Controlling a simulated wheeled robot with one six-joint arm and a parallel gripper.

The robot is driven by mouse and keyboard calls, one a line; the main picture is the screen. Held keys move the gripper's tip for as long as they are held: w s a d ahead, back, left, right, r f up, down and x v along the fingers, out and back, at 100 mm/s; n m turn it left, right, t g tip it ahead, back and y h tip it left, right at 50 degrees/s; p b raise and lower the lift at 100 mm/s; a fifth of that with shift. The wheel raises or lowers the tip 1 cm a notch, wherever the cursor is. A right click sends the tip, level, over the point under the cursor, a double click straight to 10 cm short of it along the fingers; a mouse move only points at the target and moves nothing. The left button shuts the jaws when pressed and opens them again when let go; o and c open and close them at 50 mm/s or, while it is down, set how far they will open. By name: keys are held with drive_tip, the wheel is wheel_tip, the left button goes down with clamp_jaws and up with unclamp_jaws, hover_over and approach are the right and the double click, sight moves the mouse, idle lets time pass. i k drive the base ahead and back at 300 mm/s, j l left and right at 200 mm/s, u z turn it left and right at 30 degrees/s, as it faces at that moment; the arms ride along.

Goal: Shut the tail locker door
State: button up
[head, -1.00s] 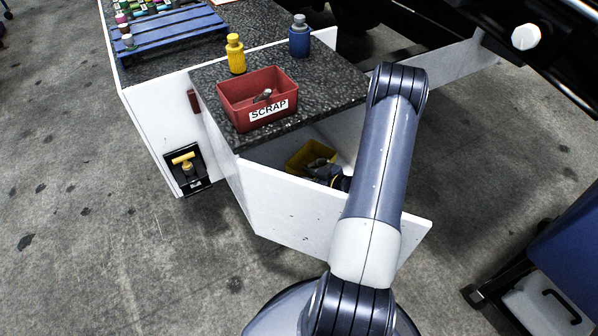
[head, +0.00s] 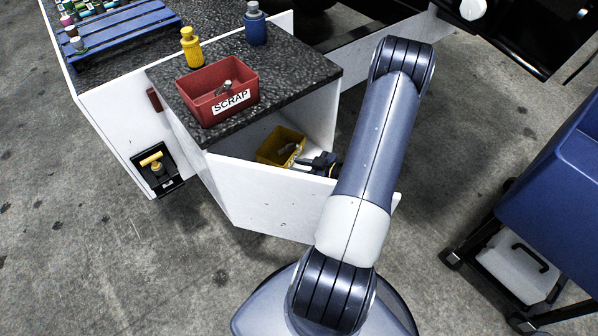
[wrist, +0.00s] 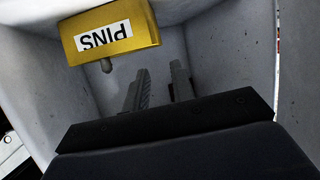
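The tail locker door (head: 262,195) is a white panel standing open in front of the locker under the dark speckled counter, in the head view. The locker's inside shows above the door's top edge. My gripper (head: 318,163) is just behind that edge, partly hidden by my arm. In the wrist view, my gripper (wrist: 160,85) points into a white-walled space with its two fingers apart and nothing between them. I cannot tell whether it touches the door. A yellow bin (head: 272,150) sits inside the locker; its upside-down PINS label shows in the wrist view (wrist: 108,38).
A red SCRAP bin (head: 205,100), a yellow bottle (head: 191,48) and a blue bottle (head: 255,28) stand on the counter. A blue cart (head: 560,175) is at the right. A black recess with a yellow handle (head: 153,160) is left of the door. Bare floor lies around.

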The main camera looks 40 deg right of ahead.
sight(285, 204)
drive_tip(key=k+z, duration=0.5)
drive_tip(key=k+j+u, duration=0.1)
drive_tip(key=k, duration=0.4)
drive_tip(key=k+j+u, duration=0.3)
drive_tip(key=i+l, duration=0.05)
